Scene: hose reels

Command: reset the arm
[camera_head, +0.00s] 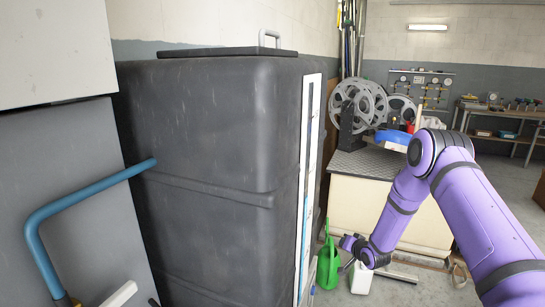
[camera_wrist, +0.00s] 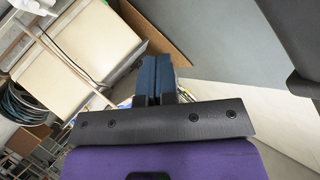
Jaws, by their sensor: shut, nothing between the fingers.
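My purple arm reaches in from the right of the head view and bends down at its elbow. Its far end hangs low before the cream cabinet (camera_head: 350,205), by a green watering can (camera_head: 328,262) and a white jug (camera_head: 361,278). In the wrist view my gripper (camera_wrist: 156,62) shows two dark blue fingers side by side, shut with nothing between them. In the head view the gripper's fingers are too small to make out.
A large dark grey tank (camera_head: 215,130) fills the left middle, with a blue pipe (camera_head: 85,200) beside it. Hose reels (camera_head: 357,103) stand on the cabinet top. A workbench (camera_head: 500,112) stands at the back right. Open floor shows at right.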

